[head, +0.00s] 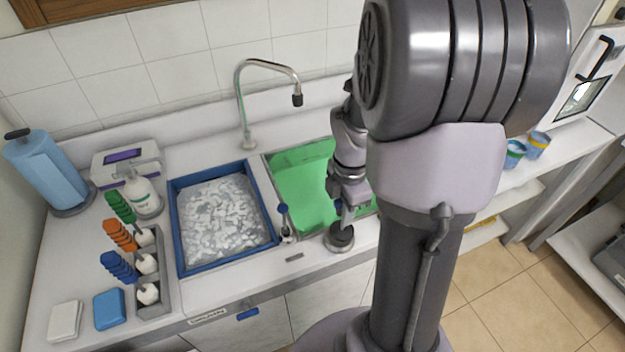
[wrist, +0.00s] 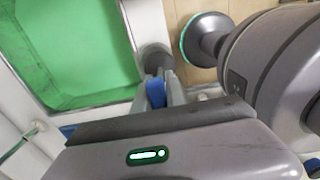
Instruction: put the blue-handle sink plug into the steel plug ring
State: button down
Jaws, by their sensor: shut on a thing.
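In the wrist view my gripper (wrist: 158,92) is shut on the blue handle (wrist: 155,93) of the sink plug. The plug's dark round body (wrist: 154,57) shows just beyond the fingers. In the head view the dark plug (head: 341,234) is right below the fingers, over the round steel plug ring (head: 339,247) on the counter. I cannot tell whether the plug is seated in the ring or just above it. The fingers partly hide it.
The green sink basin (head: 302,185) lies behind the gripper. A small blue-topped lever (head: 284,220) stands to the left on the counter. A blue-rimmed tray (head: 181,255) of white pieces is further left. My own arm blocks much of the right side.

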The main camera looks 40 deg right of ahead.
jog(key=f, duration=0.1)
jog(key=f+b, duration=0.2)
jog(key=f, duration=0.1)
jog(key=shift+w+d, duration=0.2)
jog(key=shift+w, duration=0.15)
jog(key=shift+r, duration=0.2)
jog(key=c, duration=1.4)
grip_release()
jog(key=shift+f, duration=0.1)
jog(key=shift+o, duration=0.2)
